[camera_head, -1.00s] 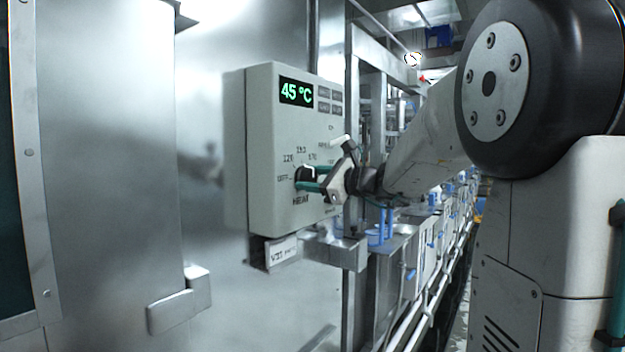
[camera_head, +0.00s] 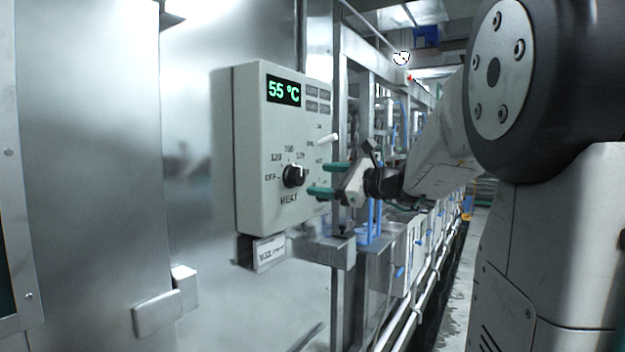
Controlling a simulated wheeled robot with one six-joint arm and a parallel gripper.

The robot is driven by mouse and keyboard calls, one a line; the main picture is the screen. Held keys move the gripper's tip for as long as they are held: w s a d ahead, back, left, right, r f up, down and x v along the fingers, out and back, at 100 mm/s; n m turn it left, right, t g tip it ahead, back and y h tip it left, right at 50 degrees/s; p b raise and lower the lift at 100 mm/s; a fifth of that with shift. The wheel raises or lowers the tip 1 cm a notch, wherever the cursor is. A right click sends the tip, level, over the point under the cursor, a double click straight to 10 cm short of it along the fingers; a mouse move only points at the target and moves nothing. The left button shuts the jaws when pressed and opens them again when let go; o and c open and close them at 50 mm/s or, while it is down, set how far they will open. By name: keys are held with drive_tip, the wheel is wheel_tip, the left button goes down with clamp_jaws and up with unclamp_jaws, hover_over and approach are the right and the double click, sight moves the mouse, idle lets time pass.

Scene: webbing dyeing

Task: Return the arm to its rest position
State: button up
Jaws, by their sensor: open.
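My gripper (camera_head: 325,179) is open, its two green fingers pointing left toward the control box (camera_head: 258,206). It is empty and apart from the black heat knob (camera_head: 295,175), which is in full view to the left of the fingertips. The knob sits on the box's front among printed marks including OFF and 120, with HEAT below it. The green display (camera_head: 284,91) reads 55 °C. A white lever (camera_head: 327,139) sticks out from the box above the gripper. My arm reaches in from the right.
A labelled metal bracket (camera_head: 268,252) is under the box. A metal frame (camera_head: 340,95) and a row of machine units with blue parts (camera_head: 375,230) run back behind my gripper. A steel cabinet wall (camera_head: 105,150) fills the left. A floor aisle (camera_head: 458,290) shows at lower right.

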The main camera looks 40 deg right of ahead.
drive_tip(key=shift+s+d, duration=0.1)
drive_tip(key=shift+s, duration=0.2)
idle(0.4)
drive_tip(key=s+a+f+n+g, duration=0.5)
drive_tip(key=a+f, duration=0.1)
drive_tip(key=f, duration=0.2)
drive_tip(key=s+a+f+n+g, duration=0.4)
drive_tip(key=a+f+n+g, duration=0.1)
drive_tip(key=a+f+n, duration=0.15)
drive_tip(key=s+a+f+n+g+h, duration=0.2)
drive_tip(key=s+a+f+n+h, duration=0.1)
drive_tip(key=s+n, duration=0.4)
drive_tip(key=s+a+f+n+g+h, duration=0.3)
drive_tip(key=s+a+f+n, duration=0.3)
drive_tip(key=s, duration=0.5)
drive_tip(key=shift+s+n+g, duration=0.3)
drive_tip(key=shift+s+n, duration=0.05)
drive_tip(key=shift+s, duration=0.05)
